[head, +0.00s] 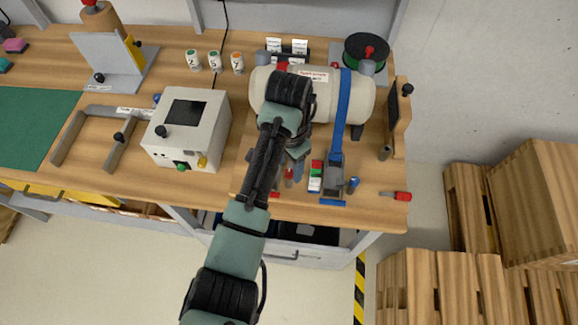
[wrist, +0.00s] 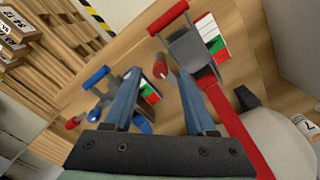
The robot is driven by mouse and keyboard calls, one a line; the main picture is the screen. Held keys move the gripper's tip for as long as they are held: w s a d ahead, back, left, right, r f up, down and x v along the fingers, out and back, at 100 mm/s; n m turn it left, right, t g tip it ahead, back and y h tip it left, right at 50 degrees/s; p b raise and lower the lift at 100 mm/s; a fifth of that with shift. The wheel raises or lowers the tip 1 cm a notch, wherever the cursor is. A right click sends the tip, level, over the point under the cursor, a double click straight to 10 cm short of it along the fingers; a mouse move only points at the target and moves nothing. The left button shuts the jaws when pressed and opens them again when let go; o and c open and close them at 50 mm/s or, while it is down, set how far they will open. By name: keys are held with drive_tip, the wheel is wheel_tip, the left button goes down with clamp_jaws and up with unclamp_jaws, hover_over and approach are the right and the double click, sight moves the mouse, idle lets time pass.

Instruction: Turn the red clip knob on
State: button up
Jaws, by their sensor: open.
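The red clip knob (wrist: 160,67) stands on the wooden table beside the grey, red-handled clip (wrist: 192,50). It shows in the head view as a small red post (head: 289,176), partly hidden by my arm. In the wrist view my gripper (wrist: 156,75) is open, pointing down toward the knob. The knob appears between the two fingertips; I cannot tell whether either touches it. A red strap (wrist: 245,125) runs from the clip over the cream cylinder (head: 335,96). In the head view my arm hides most of the red clip.
The blue clip (head: 334,180) with its blue knob (head: 353,184) stands to the right. A red-white-green label block (head: 315,177) lies between the clips, close to my gripper. A white box (head: 187,130) stands left of my arm.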

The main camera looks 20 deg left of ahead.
drive_tip(key=shift+f, duration=0.8)
clamp_jaws()
